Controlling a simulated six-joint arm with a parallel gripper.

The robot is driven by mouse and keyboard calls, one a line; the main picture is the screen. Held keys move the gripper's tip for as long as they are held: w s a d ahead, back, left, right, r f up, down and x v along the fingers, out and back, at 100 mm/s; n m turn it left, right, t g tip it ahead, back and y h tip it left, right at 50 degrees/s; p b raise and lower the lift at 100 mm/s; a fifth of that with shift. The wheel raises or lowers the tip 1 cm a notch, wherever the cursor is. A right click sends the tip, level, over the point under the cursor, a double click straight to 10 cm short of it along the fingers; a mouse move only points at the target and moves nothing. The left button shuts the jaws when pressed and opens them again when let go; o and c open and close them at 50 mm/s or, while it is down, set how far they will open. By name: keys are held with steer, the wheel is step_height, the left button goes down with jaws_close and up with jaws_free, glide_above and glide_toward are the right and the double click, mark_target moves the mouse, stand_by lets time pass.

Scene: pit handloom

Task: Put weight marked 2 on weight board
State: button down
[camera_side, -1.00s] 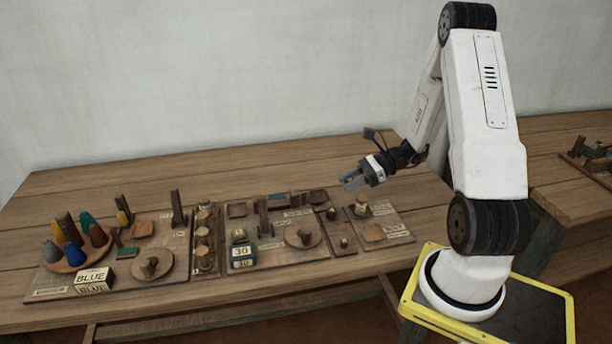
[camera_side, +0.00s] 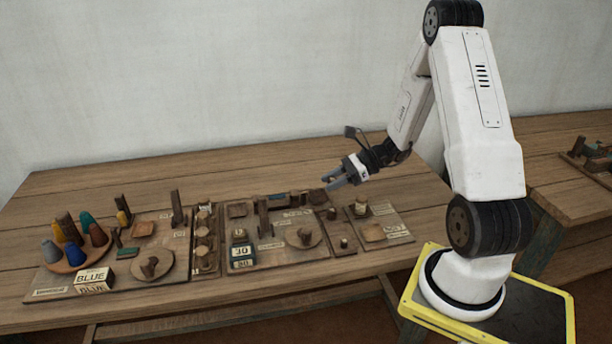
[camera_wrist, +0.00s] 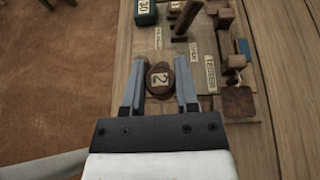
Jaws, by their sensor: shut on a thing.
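The round brown weight with a pale label marked 2 (camera_wrist: 159,79) is between the two fingers of my gripper (camera_wrist: 160,80) in the wrist view. The fingers are shut on its sides, and the 2 faces the camera. In the side view my gripper (camera_side: 333,181) is above the back right part of the middle board (camera_side: 272,252); the held weight is too small to make out there. A dark square pad (camera_wrist: 239,102) lies on that board, right of my gripper in the wrist view. I cannot tell which surface is the weight board.
A right-hand board (camera_side: 398,218) holds a small weight and a square plate. Coloured cones (camera_side: 68,240) stand far left. The table's back is clear.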

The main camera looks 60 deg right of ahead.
steer(key=w+a+r+n+g+y, duration=0.1)
steer(key=w+a+r, duration=0.1)
steer(key=w+a, duration=0.5)
steer(key=w+a+r, duration=0.1)
steer(key=w+a, duration=0.2)
steer(key=a, duration=0.8)
steer(key=w+d+f+m+t+h, duration=0.2)
steer(key=w+d+f+m+h, duration=0.1)
steer(key=d, duration=0.6)
steer(key=w+d+f+m+t+h, duration=0.2)
steer(key=w+d+f+m+h, duration=0.1)
steer(key=d, duration=0.7)
glide_above(257, 191)
steer(key=s, duration=0.2)
steer(key=shift+y, duration=0.3)
steer(key=f, duration=0.8)
steer(key=shift+w+a, duration=0.15)
steer(key=shift+a, duration=0.1)
steer(key=shift+w+d+f, duration=0.2)
steer(key=shift+w+f, duration=0.35)
steer(key=shift+f, duration=0.1)
steer(key=shift+f, duration=0.1)
steer(key=shift+w+f, duration=0.1)
steer(key=shift+w, duration=0.05)
steer(key=shift+f, duration=1.55)
